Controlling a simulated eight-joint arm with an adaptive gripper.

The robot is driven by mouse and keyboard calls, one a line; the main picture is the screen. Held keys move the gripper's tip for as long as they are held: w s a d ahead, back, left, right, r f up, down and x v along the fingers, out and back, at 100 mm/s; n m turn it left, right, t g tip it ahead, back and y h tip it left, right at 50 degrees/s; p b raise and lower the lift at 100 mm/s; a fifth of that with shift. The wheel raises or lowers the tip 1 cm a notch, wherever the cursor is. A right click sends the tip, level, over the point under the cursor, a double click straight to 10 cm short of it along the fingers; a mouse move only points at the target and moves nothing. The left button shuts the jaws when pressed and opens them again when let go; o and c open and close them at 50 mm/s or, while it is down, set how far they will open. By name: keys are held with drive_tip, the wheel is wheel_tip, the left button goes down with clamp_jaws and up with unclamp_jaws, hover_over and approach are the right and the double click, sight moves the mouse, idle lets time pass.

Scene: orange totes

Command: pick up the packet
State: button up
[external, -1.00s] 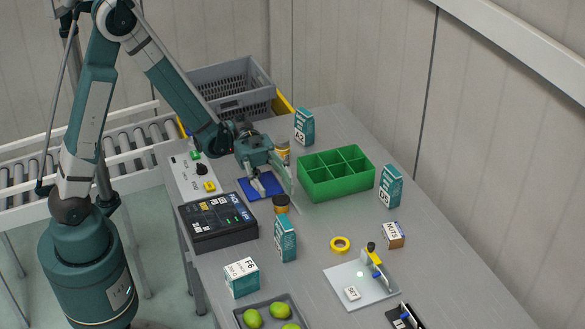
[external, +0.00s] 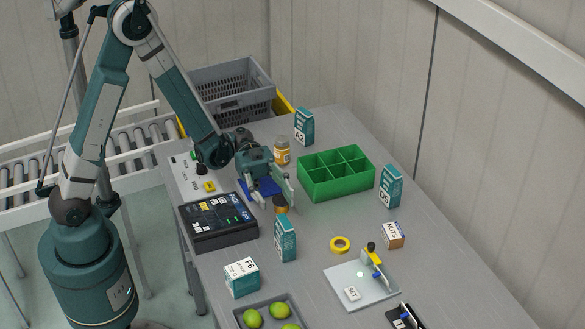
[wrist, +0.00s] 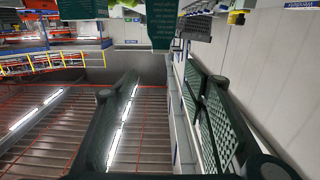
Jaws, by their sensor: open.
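No single thing is clearly the packet. The labelled cartons are one marked A2 (external: 304,127) at the back, a teal one (external: 391,186) right of the green bin, a teal one (external: 285,239) in the middle, one marked F6 (external: 242,277) at the front left and a small brown-and-white one marked NUTS (external: 393,235) at the right. The wrist view shows the fingers (wrist: 160,120) apart with nothing between.
The green divided bin (external: 336,188) stands right of my gripper. A blue mat (external: 250,187), a black panel (external: 218,236) and a yellow-labelled jar (external: 282,151) are close by.

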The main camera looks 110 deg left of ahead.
drive_tip(key=b, duration=0.2)
approach(290, 237)
drive_tip(key=shift+s+a, duration=0.35)
drive_tip(key=shift+x, duration=0.85)
drive_tip(key=shift+r, duration=0.1)
drive_tip(key=shift+b+x, duration=0.4)
drive_tip(key=shift+x, duration=2.5)
drive_tip(key=c, duration=1.1)
drive_tip(key=shift+o, duration=0.2)
